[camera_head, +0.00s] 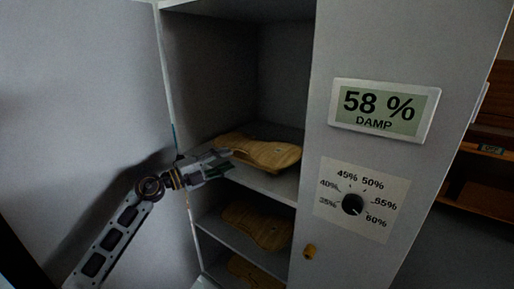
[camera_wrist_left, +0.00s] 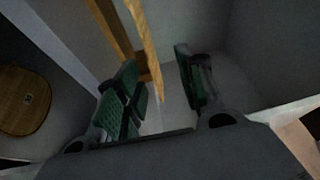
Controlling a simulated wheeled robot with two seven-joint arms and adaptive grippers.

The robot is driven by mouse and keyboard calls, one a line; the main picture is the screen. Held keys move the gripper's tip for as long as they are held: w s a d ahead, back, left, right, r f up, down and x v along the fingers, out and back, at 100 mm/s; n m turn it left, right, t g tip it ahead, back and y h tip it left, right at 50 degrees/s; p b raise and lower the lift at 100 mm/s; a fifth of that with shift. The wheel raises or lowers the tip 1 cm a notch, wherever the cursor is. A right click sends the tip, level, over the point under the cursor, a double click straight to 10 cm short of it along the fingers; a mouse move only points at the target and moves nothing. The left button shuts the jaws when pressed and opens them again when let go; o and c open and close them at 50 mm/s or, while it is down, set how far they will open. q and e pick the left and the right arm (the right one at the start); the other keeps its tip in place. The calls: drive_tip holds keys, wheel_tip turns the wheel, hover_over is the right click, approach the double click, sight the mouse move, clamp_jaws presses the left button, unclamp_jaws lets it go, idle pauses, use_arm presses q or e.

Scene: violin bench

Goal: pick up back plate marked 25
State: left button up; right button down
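Three pale wooden violin plates lie in the cabinet. The top plate (camera_head: 262,151) is on the upper shelf, a second (camera_head: 257,226) on the shelf below, and a third (camera_head: 254,272) lower still. I cannot read a 25 on any of them. My left gripper (camera_head: 222,163) is at the left end of the top plate. In the left wrist view, its green-padded fingers (camera_wrist_left: 158,92) stand apart, with a thin wooden edge (camera_wrist_left: 150,50) reaching between them. I see no clear contact on both sides. Another plate with a small dark mark (camera_wrist_left: 27,98) shows at the left there. My right gripper is out of view.
The grey cabinet (camera_head: 285,60) is open, with shelf edges (camera_head: 262,185) close to my left gripper and its left side wall beside my arm. A display (camera_head: 385,110) reads 58 % DAMP. Below it are a humidity dial (camera_head: 352,204) and a small brass knob (camera_head: 309,251).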

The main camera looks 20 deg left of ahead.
sight(252, 152)
use_arm(q)
drive_tip(key=shift+w+a+f+m+g, duration=0.15)
drive_tip(key=shift+a+f+m+g, duration=0.15)
drive_tip(key=shift+a+f+g, duration=0.15)
drive_tip(key=shift+d+r, duration=0.1)
drive_tip(key=shift+p+x, duration=0.9)
drive_tip(key=shift+x, duration=3.4)
drive_tip(key=shift+w, duration=0.1)
drive_tip(key=shift+p+x, duration=0.55)
drive_tip(key=shift+x, duration=2)
